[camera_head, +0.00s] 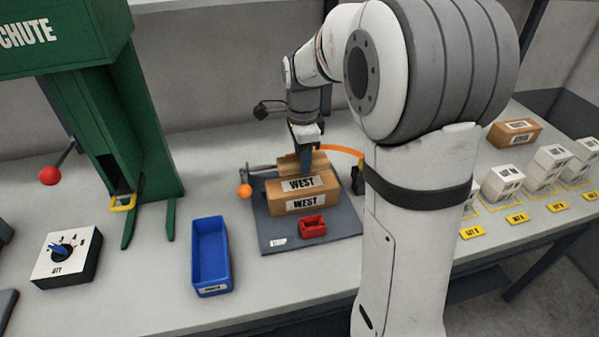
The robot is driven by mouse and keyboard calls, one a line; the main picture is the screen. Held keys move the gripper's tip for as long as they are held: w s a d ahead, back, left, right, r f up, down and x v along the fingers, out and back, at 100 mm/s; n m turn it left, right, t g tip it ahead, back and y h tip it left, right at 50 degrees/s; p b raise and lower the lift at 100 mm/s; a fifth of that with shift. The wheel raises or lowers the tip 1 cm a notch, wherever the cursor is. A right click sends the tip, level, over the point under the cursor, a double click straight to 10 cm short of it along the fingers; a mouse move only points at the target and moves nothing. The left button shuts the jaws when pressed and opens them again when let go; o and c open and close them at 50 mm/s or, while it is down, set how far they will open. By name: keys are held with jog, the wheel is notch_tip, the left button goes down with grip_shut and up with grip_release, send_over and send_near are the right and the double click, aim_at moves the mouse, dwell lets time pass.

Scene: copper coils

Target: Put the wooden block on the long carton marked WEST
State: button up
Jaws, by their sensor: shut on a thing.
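The long carton marked WEST (284,205) is brown, with WEST labels on its top and front. It lies on a dark grey plate (275,238). My gripper (304,160) points down just behind the carton in this view. It is shut on a tan piece (288,168), which I take to be the wooden block. The carton's rear edge and the gripper partly cover the block. I cannot tell whether the block touches the carton.
A small red bin (312,227) sits on the plate in front of the carton. An orange ball (244,191) and an orange curved strip (340,151) are near the plate. A blue bin (211,255) and green chute (150,150) stand left. White boxes (503,183) stand right.

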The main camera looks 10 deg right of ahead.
aim_at(302, 183)
jog(key=shift+f, duration=2.7)
jog(key=shift+f, duration=0.25)
jog(key=o, duration=1)
jog(key=shift+r, duration=0.1)
